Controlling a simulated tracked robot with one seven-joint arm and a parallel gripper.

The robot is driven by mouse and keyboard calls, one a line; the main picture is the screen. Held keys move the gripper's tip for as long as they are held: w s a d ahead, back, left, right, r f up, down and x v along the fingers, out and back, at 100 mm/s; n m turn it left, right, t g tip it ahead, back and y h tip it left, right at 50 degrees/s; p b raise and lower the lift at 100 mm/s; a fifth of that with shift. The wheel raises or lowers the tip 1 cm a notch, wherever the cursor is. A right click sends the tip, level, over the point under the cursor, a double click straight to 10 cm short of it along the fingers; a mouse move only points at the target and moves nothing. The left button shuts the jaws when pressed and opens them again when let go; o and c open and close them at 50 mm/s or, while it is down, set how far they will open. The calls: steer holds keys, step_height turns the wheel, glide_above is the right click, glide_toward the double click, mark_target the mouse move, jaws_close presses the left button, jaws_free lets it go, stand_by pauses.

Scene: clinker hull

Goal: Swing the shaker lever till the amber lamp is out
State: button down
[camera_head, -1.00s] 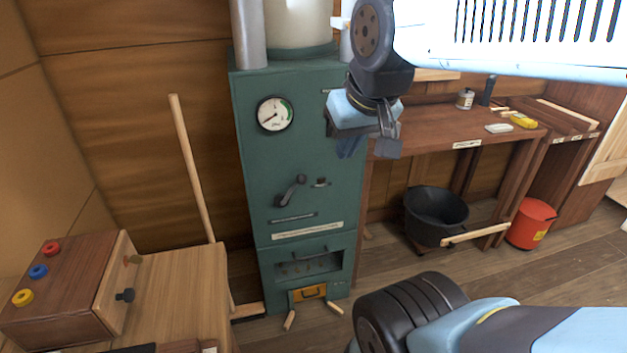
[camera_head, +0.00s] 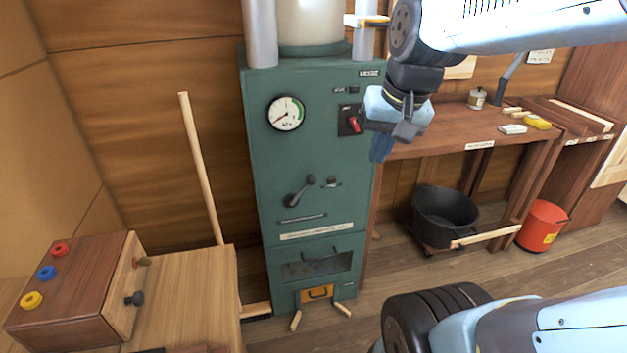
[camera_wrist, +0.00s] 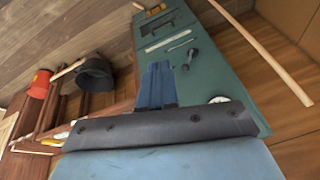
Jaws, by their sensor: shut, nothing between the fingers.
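A tall green cabinet (camera_head: 315,140) stands against the wall; it also shows in the wrist view (camera_wrist: 200,65). A dark crank-like lever (camera_head: 300,191) is on its front, slanting up to the right; it also shows in the wrist view (camera_wrist: 190,58). I cannot tell whether this is the shaker lever.
The cabinet carries a round gauge (camera_head: 286,113) and a red switch (camera_head: 354,124). A workbench (camera_head: 450,135) stands right of it, with a black bucket (camera_head: 445,215) and red bucket (camera_head: 541,225) below. A wooden box (camera_head: 75,290) and leaning pole (camera_head: 200,165) are on the left.

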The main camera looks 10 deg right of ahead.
steer(key=w+d+f+m+g+y, duration=0.1)
steer(key=w+f+m+g+y, duration=0.5)
steer(key=w+f+m+y, duration=0.85)
steer(key=w+d+f+m+t+y, duration=0.1)
steer(key=w+d+f+m+t, duration=0.3)
steer(key=f+m, duration=0.4)
steer(key=w+d+f+m+t+y, duration=0.25)
steer(key=w+f+m+t, duration=0.2)
steer(key=f+m, duration=0.4)
steer(key=w+d+f+m+t, duration=0.35)
steer(key=d+f+m, duration=0.2)
steer(key=m, duration=0.45)
steer(key=w+a+r, duration=0.2)
steer(key=w+a, duration=0.1)
steer(key=a, duration=0.3)
steer(key=w+a+r+t, duration=0.1)
steer(key=w+a+r, duration=0.1)
steer(key=a, duration=0.4)
steer(key=shift+w+a+r, duration=0.2)
steer(key=shift+w+r, duration=0.05)
steer(key=shift+w, duration=0.45)
